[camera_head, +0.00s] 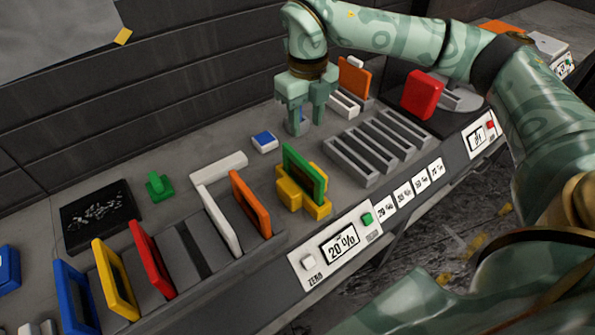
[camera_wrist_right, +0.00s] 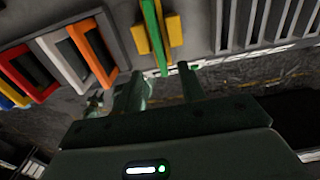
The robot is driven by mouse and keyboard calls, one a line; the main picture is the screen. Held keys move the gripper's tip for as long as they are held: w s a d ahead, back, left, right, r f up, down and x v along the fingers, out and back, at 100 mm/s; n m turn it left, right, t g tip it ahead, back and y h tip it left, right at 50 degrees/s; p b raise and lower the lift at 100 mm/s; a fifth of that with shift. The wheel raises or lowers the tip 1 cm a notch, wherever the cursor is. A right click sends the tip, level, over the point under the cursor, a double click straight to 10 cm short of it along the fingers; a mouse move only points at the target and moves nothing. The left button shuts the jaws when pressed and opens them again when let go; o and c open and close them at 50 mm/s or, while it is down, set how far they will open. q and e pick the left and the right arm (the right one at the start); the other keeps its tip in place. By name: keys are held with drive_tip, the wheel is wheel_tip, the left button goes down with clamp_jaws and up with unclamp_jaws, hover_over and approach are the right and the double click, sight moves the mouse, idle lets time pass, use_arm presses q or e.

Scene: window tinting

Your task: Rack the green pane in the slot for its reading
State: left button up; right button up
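The green pane (camera_head: 305,175) stands upright in a yellow holder (camera_head: 317,211) behind the meter. The meter display (camera_head: 340,245) reads 20 %. To its right is a grey rack (camera_head: 352,165) with several slots that look empty; small labels (camera_head: 403,193) along its front are too small to read surely. My right gripper (camera_head: 304,118) points down behind the green pane, apart from it, with its fingers spread and nothing held. In the right wrist view the green pane (camera_wrist_right: 152,35) is beyond the open fingers (camera_wrist_right: 163,82). My left gripper is not in view.
An orange pane (camera_head: 250,203) stands left of the holder, with red (camera_head: 151,260), yellow (camera_head: 114,280) and blue (camera_head: 75,298) panes farther left. A blue-topped block (camera_head: 264,141) lies behind the green pane. A red piece (camera_head: 423,95) and another orange pane (camera_head: 354,78) stand at the back right.

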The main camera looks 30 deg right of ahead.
hover_over(303, 160)
drive_tip(key=f, duration=0.5)
drive_tip(key=shift+s+d+b, duration=0.15)
drive_tip(key=shift+s+b, duration=0.1)
drive_tip(key=shift+b, duration=0.05)
drive_tip(key=f, duration=0.3)
drive_tip(key=shift+w+f, duration=0.2)
drive_tip(key=shift+s+f, duration=0.1)
drive_tip(key=shift+f, duration=0.2)
drive_tip(key=f, duration=0.2)
drive_tip(key=f+b, duration=0.1)
drive_tip(key=f, duration=0.1)
drive_tip(key=shift+w+a+f, duration=0.2)
drive_tip(key=shift+f, duration=0.15)
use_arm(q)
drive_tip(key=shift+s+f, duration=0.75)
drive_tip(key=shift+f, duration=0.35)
use_arm(e)
drive_tip(key=shift+s, duration=0.1)
drive_tip(key=shift+c, duration=0.3)
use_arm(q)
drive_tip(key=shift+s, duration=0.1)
use_arm(e)
clamp_jaws()
